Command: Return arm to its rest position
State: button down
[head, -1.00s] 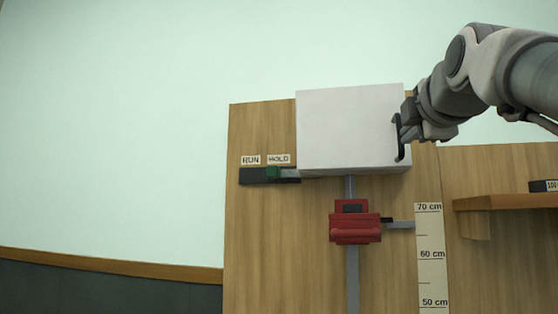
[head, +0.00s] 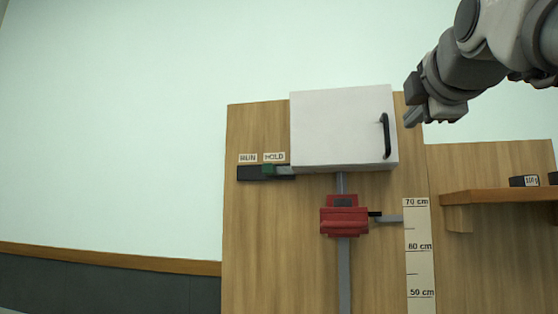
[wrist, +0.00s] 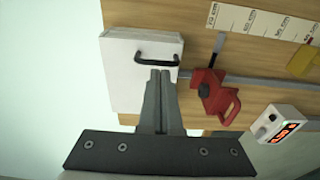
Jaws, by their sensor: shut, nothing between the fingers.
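My gripper (head: 412,116) is at the upper right in the head view, to the right of the white box's black handle and apart from it. In the wrist view my gripper (wrist: 160,76) has its two fingers together with nothing between them. The white box (head: 340,128) is mounted on the wooden board, its door closed, with a black handle (head: 386,136) at its right side. The handle also shows in the wrist view (wrist: 143,60), just beyond the fingertips.
Below the box, a red carriage (head: 344,216) sits on a grey vertical rail beside a centimetre scale (head: 419,250). A wooden shelf (head: 500,196) juts out at right. A white unit with a lit display (wrist: 282,125) shows in the wrist view.

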jog(key=s+b, duration=0.1)
jog(key=s, duration=0.6)
jog(key=w+a+f+m+g+y, duration=0.1)
jog(key=w+a+f+m+g, duration=0.2)
jog(key=f, duration=1.1)
jog(key=w+a+f+m+g+y, duration=0.1)
jog(key=a+f+m+g+y, duration=0.2)
jog(key=f, duration=1)
jog(key=s+a+f+m+g, duration=0.1)
jog(key=s+f+m+g, duration=0.1)
jog(key=f, duration=0.7)
jog(key=s+a+f+m+g, duration=0.2)
jog(key=s+f+m, duration=0.2)
jog(key=f, duration=0.6)
jog(key=s+a+f+m+g+b, duration=0.1)
jog(key=s+f+m+g, duration=0.1)
jog(key=f, duration=0.8)
jog(key=s+m, duration=0.1)
jog(key=s, duration=0.1)
jog(key=shift+s+a+f+m+h, duration=0.25)
jog(key=shift+s+m+h, duration=0.05)
jog(key=shift+s+m, duration=0.1)
jog(key=shift+w, duration=0.1)
